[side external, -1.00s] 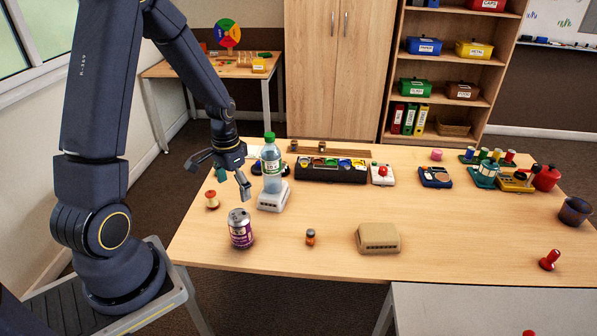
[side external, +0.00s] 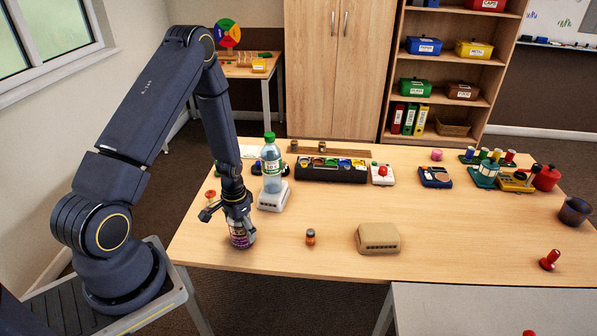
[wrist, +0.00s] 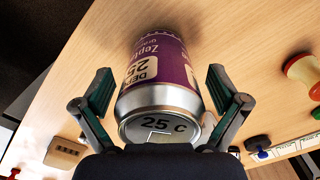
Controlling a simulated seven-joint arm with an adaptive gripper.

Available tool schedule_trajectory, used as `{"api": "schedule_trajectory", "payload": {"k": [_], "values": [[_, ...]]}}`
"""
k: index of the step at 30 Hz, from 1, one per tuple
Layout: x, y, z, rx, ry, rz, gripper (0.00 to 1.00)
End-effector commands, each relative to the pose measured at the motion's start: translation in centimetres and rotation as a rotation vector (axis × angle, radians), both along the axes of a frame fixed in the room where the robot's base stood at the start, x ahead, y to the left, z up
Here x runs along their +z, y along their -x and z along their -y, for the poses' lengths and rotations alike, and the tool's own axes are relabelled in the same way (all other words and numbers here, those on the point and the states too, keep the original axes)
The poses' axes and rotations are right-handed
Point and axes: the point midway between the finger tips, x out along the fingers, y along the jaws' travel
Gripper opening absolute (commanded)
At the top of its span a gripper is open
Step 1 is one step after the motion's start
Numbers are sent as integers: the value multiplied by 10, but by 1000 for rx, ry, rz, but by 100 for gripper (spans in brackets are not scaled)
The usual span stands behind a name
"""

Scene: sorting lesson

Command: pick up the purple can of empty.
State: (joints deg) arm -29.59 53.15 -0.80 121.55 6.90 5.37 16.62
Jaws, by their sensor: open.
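The purple can (side external: 240,238) stands upright near the front left of the table (side external: 330,205). In the wrist view the purple can (wrist: 160,75) has a silver top marked "25 C" and lies between my two fingers. My gripper (side external: 238,222) is over the can in the side view and hides its upper part. In the wrist view my gripper (wrist: 160,92) is open, one finger on each side of the can, with a visible gap on both sides.
A bottle (side external: 271,168) stands on a white scale (side external: 273,197) close to the right of my gripper. An apple core (side external: 210,197) lies behind left. A small orange-brown jar (side external: 310,237) and a beige box (side external: 378,238) are to the right, with clear table between.

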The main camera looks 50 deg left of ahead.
Motion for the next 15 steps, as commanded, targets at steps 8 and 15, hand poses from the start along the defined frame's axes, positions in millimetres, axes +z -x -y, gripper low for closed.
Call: {"api": "schedule_trajectory", "payload": {"k": [8,15], "values": [[-1,0,0,0,-1,1,92],[-1,0,0,0,0,1,67]]}}
